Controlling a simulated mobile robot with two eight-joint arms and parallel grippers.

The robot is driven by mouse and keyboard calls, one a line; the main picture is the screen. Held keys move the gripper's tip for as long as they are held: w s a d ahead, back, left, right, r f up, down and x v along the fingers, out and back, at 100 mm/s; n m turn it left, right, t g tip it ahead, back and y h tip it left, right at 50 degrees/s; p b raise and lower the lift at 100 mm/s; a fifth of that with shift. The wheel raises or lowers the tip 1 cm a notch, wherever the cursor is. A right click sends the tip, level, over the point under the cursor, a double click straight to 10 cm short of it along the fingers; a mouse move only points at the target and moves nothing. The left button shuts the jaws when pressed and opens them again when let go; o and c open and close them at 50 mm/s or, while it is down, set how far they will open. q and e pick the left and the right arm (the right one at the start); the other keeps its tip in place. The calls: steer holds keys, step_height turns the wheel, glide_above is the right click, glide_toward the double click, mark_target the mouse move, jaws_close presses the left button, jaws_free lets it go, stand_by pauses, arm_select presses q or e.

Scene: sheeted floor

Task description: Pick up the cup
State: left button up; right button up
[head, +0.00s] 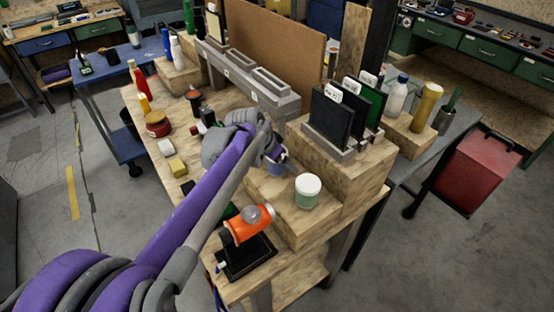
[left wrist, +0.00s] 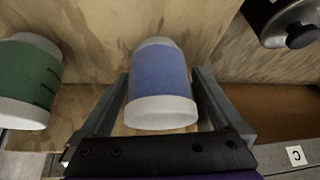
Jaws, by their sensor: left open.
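A blue-purple cup (left wrist: 160,85) with a white end sits between the two fingers of my left gripper (left wrist: 161,76) in the left wrist view. The fingers stand apart on either side of it, with a visible gap at each side. In the head view my left gripper (head: 278,157) is over the wooden block, and the cup (head: 276,169) shows partly below it, largely hidden by the gripper. My right gripper is not in view.
A green jar with a white lid (head: 308,191) stands close beside the cup; it also shows in the left wrist view (left wrist: 28,82). An orange object (head: 249,224) is on a black stand in front. Black upright panels (head: 333,112) stand on the raised block behind.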

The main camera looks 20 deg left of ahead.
arm_select(q)
steer(key=c, duration=1.4)
steer(key=shift+o, duration=0.2)
steer(key=shift+r, duration=0.1)
